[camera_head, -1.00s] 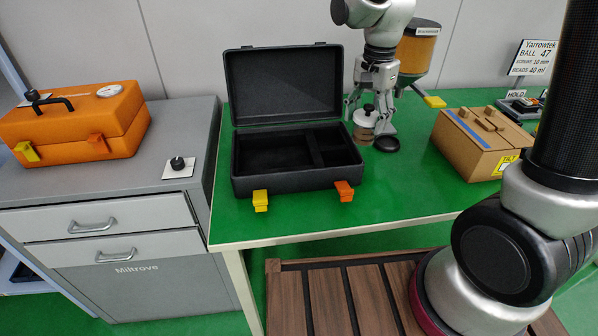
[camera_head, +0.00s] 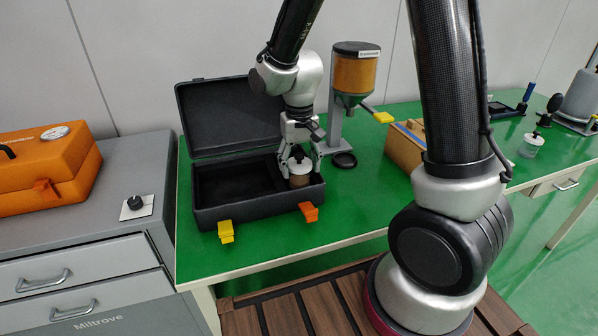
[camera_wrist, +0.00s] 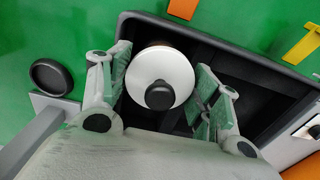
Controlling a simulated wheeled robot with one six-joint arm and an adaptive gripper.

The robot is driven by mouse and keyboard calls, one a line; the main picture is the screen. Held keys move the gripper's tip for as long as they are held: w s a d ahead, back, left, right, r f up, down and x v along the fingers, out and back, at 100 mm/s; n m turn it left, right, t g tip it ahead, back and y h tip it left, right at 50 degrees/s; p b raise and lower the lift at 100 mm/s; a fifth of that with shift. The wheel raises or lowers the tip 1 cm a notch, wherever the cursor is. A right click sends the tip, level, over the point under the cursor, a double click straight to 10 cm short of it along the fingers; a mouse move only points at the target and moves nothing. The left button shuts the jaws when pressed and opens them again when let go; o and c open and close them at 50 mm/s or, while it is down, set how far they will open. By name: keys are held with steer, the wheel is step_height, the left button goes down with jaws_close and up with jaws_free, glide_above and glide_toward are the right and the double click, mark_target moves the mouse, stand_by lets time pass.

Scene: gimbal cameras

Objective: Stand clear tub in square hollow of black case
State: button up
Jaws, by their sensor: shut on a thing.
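The clear tub (camera_head: 300,181) has a white lid with a black knob and brownish contents low down. It is upright, at the right end of the open black case (camera_head: 262,209). My gripper (camera_head: 300,166) is shut on the tub, with a finger on either side. In the wrist view the tub's lid (camera_wrist: 176,72) shows between the fingers, above the right-end compartment of the case. The tub's base is hidden, so I cannot tell whether it touches the hollow's floor. The case lid (camera_head: 225,118) stands open at the back.
A hopper (camera_head: 355,72) with orange-brown contents stands behind on the green table, a black round base (camera_head: 344,160) below it. A cardboard box (camera_head: 404,146) is to the right. An orange case (camera_head: 40,170) sits on the grey cabinet at left. Yellow and orange latches (camera_head: 226,231) jut out in front.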

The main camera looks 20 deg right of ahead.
steer(key=shift+f, duration=1.15)
steer(key=shift+f, duration=0.1)
steer(key=o, duration=1.5)
steer(key=shift+o, duration=0.2)
step_height(320, 180, up, 11)
steer(key=shift+r, duration=0.2)
steer(key=shift+d+r, duration=0.1)
steer(key=shift+r, duration=0.45)
steer(key=s+d+r+t, duration=0.2)
steer(key=s+d+r, duration=0.3)
steer(key=s+d, duration=0.2)
steer(key=s+d+r+t, duration=0.2)
steer(key=s+d+r, duration=0.3)
steer(key=s, duration=0.7)
steer(key=d, duration=0.2)
steer(key=shift+d, duration=0.35)
steer(key=shift+r, duration=0.1)
